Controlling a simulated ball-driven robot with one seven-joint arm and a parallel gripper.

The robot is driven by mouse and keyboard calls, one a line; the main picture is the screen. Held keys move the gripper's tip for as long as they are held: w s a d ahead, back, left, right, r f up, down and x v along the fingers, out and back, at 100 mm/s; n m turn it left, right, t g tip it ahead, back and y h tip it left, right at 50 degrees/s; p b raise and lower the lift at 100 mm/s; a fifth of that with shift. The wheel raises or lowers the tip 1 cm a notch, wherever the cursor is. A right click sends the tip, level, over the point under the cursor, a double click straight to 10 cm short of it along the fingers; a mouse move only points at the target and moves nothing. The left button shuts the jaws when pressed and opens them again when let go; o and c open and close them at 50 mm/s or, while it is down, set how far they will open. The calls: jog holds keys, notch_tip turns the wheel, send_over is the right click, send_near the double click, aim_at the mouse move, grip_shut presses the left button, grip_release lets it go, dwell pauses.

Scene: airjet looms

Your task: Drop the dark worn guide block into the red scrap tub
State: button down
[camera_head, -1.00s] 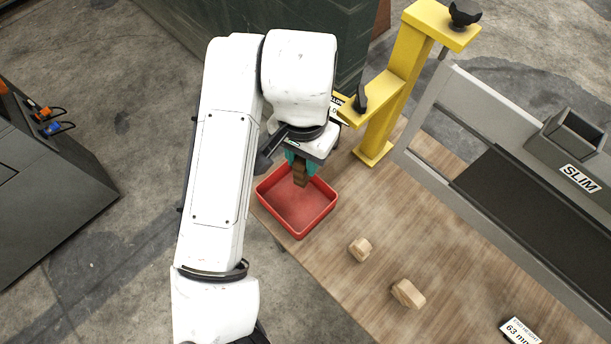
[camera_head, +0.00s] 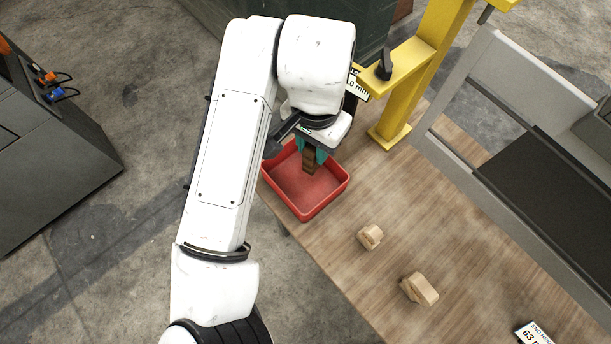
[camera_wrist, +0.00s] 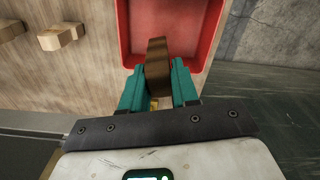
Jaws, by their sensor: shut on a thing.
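The dark brown guide block (camera_head: 309,161) is held in my gripper (camera_head: 312,152), which is shut on it. In the wrist view the block (camera_wrist: 157,62) stands between the two teal fingers of my gripper (camera_wrist: 158,85). The red scrap tub (camera_head: 285,202) sits at the table's left edge. It also shows in the wrist view (camera_wrist: 124,40). The block is over the tub in both views, toward its back right side in the head view. How high the block's lower end is above the tub floor I cannot tell.
Two pale wooden blocks (camera_head: 371,237) (camera_head: 420,289) lie on the wooden table (camera_head: 345,275) right of the tub. A yellow stand (camera_head: 391,134) rises behind the tub, close to my wrist. A grey frame (camera_head: 452,120) stands at the right.

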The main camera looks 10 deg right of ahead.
jog(key=c, duration=0.8)
grip_release()
notch_tip(320, 180, up, 11)
jog(key=shift+f+p, duration=0.1)
jog(key=shift+p, duration=0.35)
